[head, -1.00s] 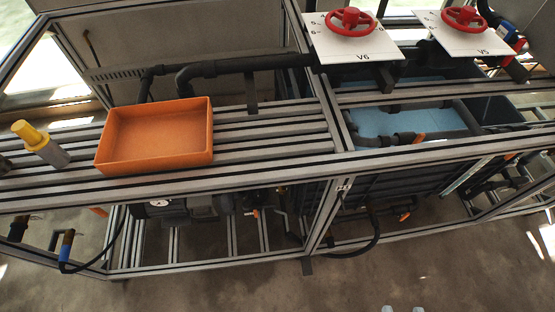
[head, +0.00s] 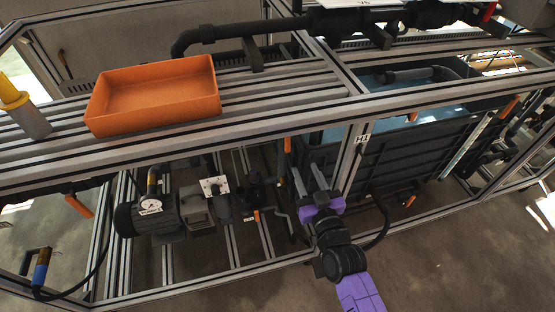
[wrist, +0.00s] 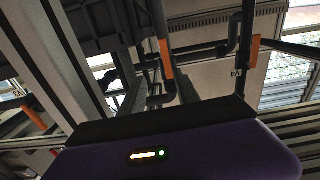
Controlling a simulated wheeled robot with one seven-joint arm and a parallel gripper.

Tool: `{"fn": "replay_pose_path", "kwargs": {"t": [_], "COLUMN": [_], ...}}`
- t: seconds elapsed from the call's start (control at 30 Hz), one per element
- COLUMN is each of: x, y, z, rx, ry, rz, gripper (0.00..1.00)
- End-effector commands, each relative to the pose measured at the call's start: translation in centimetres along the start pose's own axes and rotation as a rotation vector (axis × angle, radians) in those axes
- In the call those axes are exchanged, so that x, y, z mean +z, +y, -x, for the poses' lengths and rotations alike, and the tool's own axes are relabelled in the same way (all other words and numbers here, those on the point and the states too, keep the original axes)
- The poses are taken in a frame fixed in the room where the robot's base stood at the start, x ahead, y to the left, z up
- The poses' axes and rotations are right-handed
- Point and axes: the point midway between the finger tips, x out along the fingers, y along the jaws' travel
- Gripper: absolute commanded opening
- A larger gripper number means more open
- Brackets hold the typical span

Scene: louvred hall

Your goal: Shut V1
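I cannot make out a label V1 for certain in either view. In the head view an orange lever (head: 287,145) stands upright just under the frame's front beam, close behind my gripper. A smaller orange handle (head: 256,215) sits low beside the pump, near a tiny unreadable tag. My purple gripper (head: 303,167) is at the front of the frame, its two grey fingers pointing up and apart, with nothing visible between them. In the wrist view an upright orange lever (wrist: 166,58) is on a dark pipe ahead; another orange lever (wrist: 254,50) is beside a small tilted label.
An orange tray (head: 150,120) and a yellow-topped cylinder (head: 30,115) stand on the slatted deck. A pump (head: 150,215) with a gauge sits below. Metal beams and a post labelled H1 (head: 350,160) border my gripper. Open floor lies in front.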

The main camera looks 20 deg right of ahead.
Motion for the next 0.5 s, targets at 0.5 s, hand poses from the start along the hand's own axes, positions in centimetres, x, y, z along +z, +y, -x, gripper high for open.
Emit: {"fn": "replay_pose_path", "kwargs": {"t": [0.5], "x": [1.3], "y": [-0.5], "z": [-7.4], "rx": [0.0], "ry": [-0.005], "rz": [0.002], "gripper": [0.38]}}
